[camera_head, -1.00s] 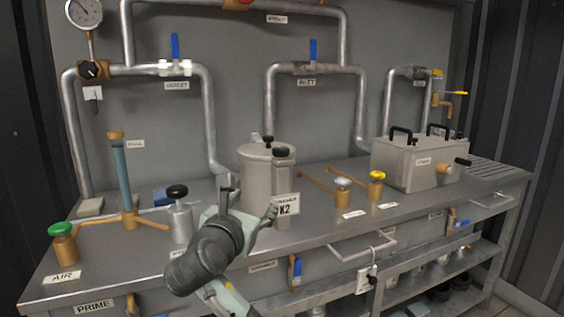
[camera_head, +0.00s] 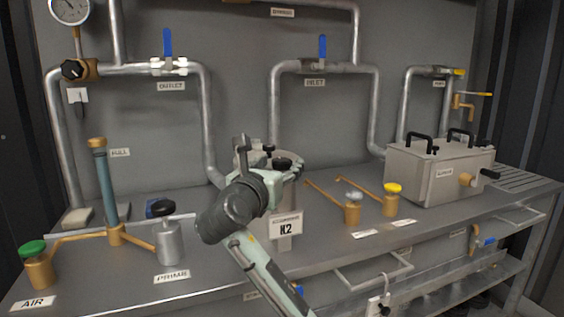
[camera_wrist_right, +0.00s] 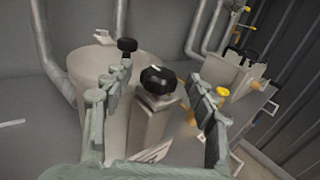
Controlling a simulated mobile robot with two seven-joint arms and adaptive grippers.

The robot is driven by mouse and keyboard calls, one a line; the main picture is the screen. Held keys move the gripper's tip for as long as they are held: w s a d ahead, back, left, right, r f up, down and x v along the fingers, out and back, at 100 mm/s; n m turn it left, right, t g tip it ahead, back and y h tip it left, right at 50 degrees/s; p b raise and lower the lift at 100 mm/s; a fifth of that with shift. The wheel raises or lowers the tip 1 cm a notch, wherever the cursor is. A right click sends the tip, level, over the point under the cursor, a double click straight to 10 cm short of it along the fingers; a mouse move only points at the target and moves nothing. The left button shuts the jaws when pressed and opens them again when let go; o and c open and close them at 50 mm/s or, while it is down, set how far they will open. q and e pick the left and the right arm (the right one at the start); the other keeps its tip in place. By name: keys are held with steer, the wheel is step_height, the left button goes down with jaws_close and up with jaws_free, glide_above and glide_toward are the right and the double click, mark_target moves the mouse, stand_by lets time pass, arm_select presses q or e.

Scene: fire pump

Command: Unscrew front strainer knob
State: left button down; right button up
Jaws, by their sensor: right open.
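The front strainer (camera_head: 284,238) is a grey metal canister with a white label plate reading K2, near the middle of the bench. Its black lobed knob (camera_wrist_right: 157,80) shows between my fingers in the right wrist view; in the head view the knob (camera_head: 283,163) shows just past the gripper. My right gripper (camera_head: 268,160) is open and empty, over the strainer top. In the right wrist view its two fingers (camera_wrist_right: 158,86) appear either side of the knob, apart from it. A larger round canister (camera_wrist_right: 88,66) with a smaller black knob (camera_wrist_right: 127,45) stands behind. My left gripper is not in view.
A small canister with a black knob (camera_head: 168,240) and a green-capped brass valve (camera_head: 38,270) stand on the left. Yellow-capped (camera_head: 391,200) and grey-capped (camera_head: 352,207) valves stand right of the strainer. A metal box (camera_head: 437,172) is at the right. Pipes run behind.

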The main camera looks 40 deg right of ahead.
steer(key=shift+x, duration=0.9)
steer(key=shift+w+d, duration=0.1)
steer(key=shift+d, duration=0.05)
steer(key=shift+c, duration=0.4)
steer(key=c, duration=1.1)
steer(key=shift+n+t+y, duration=0.3)
steer(key=shift+n+t, duration=0.1)
